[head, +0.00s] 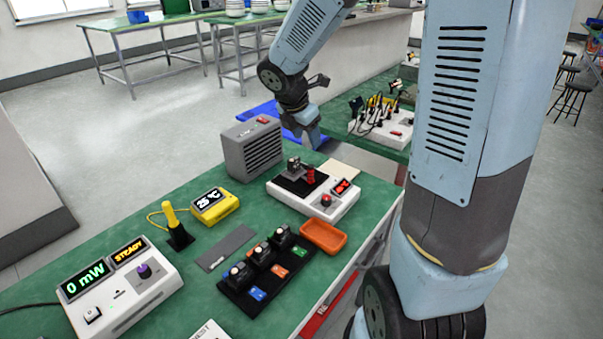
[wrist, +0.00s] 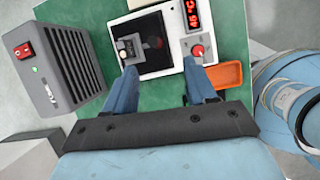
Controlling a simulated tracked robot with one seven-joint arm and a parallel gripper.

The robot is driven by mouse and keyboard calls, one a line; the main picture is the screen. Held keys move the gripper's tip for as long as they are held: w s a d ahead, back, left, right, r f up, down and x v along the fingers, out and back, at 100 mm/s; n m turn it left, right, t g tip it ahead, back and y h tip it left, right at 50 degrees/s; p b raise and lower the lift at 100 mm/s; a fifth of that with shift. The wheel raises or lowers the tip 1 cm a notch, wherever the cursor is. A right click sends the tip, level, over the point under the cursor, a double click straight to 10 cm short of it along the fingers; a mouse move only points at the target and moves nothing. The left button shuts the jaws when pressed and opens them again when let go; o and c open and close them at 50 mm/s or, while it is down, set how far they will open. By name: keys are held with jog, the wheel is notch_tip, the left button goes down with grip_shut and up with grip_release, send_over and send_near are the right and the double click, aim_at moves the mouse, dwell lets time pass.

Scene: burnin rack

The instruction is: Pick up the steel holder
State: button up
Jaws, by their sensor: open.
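The steel holder (head: 293,168) appears to be the small grey metal piece on the black plate of a white heater unit (head: 338,203). In the wrist view the holder (wrist: 125,50) lies at the left of the black plate, beyond my left fingertip. A small red part (head: 310,176) stands beside it. My gripper (head: 309,134) is above the bench behind the white unit, apart from the holder. In the wrist view my gripper (wrist: 161,75) is open, its two blue fingers spread with nothing between them.
A grey fan box (head: 252,147) stands left of the white unit. An orange tray (head: 323,236) and a black rack (head: 265,275) with several modules lie in front. A yellow thermometer (head: 214,205) and a white power meter (head: 125,290) stand left.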

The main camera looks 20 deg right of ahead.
aim_at(309, 167)
jog(key=w+f+n, duration=0.1)
jog(key=f, duration=0.2)
jog(key=w+d+f+n, duration=0.1)
jog(key=w+f, duration=0.1)
jog(key=f, duration=0.2)
jog(key=w+f, duration=0.1)
jog(key=f, duration=0.2)
jog(key=shift+w+d+f+n, duration=0.2)
jog(key=shift+d+f+n, duration=0.05)
jog(key=shift+f+n, duration=0.15)
jog(key=shift+s+x, duration=0.2)
jog(key=shift+x, duration=2.4)
jog(key=shift+c, duration=0.3)
grip_shut()
